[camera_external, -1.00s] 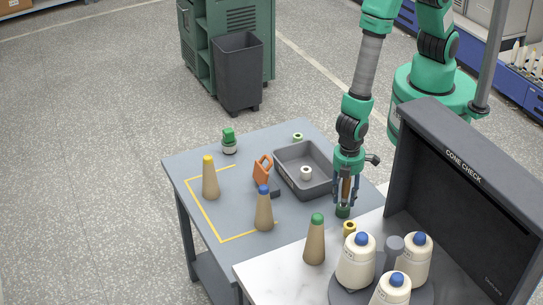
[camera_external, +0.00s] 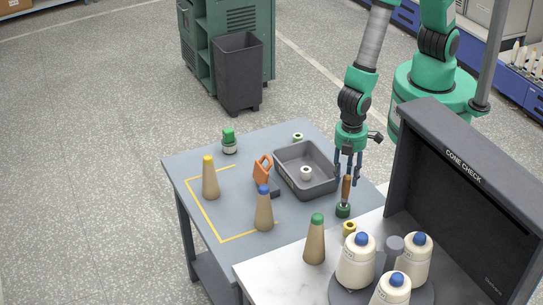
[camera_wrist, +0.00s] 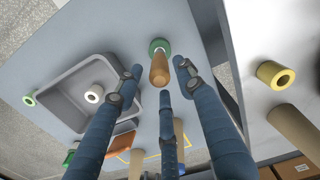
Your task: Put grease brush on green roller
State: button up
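The grease brush, with a brown wooden handle (camera_external: 346,187), stands upright with its lower end in the green roller (camera_external: 343,210) near the table's right edge. In the wrist view the brush handle (camera_wrist: 159,70) points toward the camera, and the green roller (camera_wrist: 158,46) shows as a ring around its base. The bristles are hidden. My gripper (camera_external: 349,180) is above the brush, its fingers spread open around and over the handle top. Gaps show between the fingers and the handle, and it holds nothing.
A grey tray (camera_external: 283,169) holding a white roller (camera_external: 306,173) lies to the left. A yellow roller (camera_external: 349,228) and a green-tipped cone (camera_external: 315,240) stand in front. The dark cone-check panel (camera_external: 450,190) rises at the right.

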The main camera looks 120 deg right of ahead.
jog(key=shift+r, duration=1.65)
jog(key=shift+r, duration=0.1)
jog(key=shift+w+r, duration=0.1)
jog(key=shift+r, duration=0.15)
jog(key=s+d+r+t, duration=0.1)
jog(key=d+r, duration=0.2)
jog(key=r, duration=0.5)
jog(key=s+d+r+m+t, duration=0.1)
jog(key=s+d+r, duration=0.15)
jog(key=r, duration=0.65)
jog(key=d+r+t, duration=0.1)
jog(key=d+r, duration=0.3)
jog(key=r, duration=0.4)
jog(key=s+d+r+m+t, duration=0.1)
jog(key=s+d+r, duration=0.3)
jog(key=s+r, duration=0.4)
jog(key=s+d+r+m+t, duration=0.1)
jog(key=s+d+r, duration=0.3)
jog(key=s+r, duration=0.4)
jog(key=shift+s+d+t, duration=0.25)
jog(key=shift+s+t, duration=0.15)
jog(key=shift+s, duration=0.35)
jog(key=shift+f, duration=0.15)
